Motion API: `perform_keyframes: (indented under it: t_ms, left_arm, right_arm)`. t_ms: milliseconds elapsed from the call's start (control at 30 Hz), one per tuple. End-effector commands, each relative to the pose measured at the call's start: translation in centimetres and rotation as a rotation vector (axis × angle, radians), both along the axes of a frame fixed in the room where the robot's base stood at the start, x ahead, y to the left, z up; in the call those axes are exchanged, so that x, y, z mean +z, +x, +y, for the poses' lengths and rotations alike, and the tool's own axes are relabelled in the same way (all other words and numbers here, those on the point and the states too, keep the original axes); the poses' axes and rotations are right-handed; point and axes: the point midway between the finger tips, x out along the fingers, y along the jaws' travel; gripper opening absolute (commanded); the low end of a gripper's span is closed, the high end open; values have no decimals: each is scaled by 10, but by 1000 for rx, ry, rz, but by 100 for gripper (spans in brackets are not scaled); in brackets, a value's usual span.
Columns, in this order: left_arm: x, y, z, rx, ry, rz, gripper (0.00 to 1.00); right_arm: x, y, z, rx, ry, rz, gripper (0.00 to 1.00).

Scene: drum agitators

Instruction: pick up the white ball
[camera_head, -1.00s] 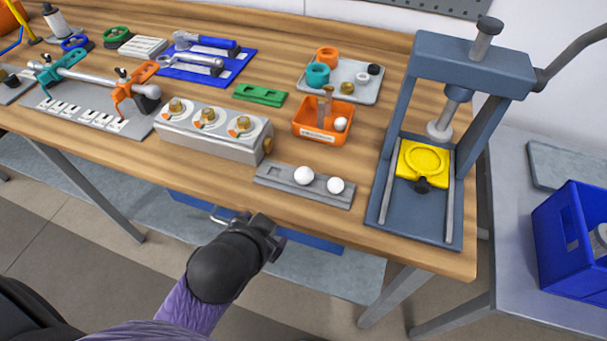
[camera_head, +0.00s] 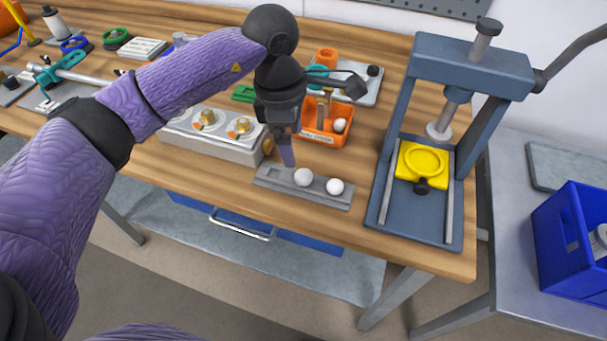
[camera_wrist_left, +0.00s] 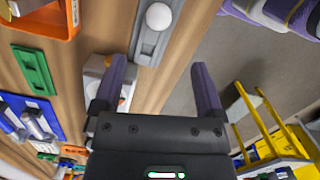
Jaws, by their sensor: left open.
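Two white balls sit on a grey slotted holder (camera_head: 268,175) near the bench's front edge: one near its middle (camera_head: 303,177), the other (camera_head: 335,186) towards its right end. A third white ball (camera_head: 340,125) lies in the orange bin (camera_head: 318,138). My left gripper (camera_head: 288,155) points down just above and left of the middle ball, apart from it. The left wrist view shows one white ball (camera_wrist_left: 159,16) on the holder, beyond my open, empty left gripper (camera_wrist_left: 160,72). My right gripper is not in view.
Behind the holder is a grey block with brass knobs (camera_head: 208,128), partly behind my left arm. A blue-grey press (camera_head: 437,208) with a yellow plate (camera_head: 412,172) stands on the right. A blue crate (camera_head: 570,248) sits beyond it. Bare wood shows between holder and press.

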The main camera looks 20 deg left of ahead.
Motion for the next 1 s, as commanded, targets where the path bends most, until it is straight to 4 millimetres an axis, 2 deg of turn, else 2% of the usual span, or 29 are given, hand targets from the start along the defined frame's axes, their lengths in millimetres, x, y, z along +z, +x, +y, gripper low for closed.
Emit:
perform_keyframes:
  t_ms: [200,467,533,700,1000]
  left_arm:
    - [-43,0,-7,-3,-4,5,91]
    - [-89,5,-15,-2,-7,6,91]
    - [-94,5,-16,-3,-8,4,91]
    - [-93,5,-16,-3,-8,1,89]
    - [-92,5,-16,-2,-8,1,25]
  right_arm:
    - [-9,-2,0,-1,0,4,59]
    - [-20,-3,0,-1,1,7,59]
    - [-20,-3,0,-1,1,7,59]
    - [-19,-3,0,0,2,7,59]
    - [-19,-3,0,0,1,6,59]
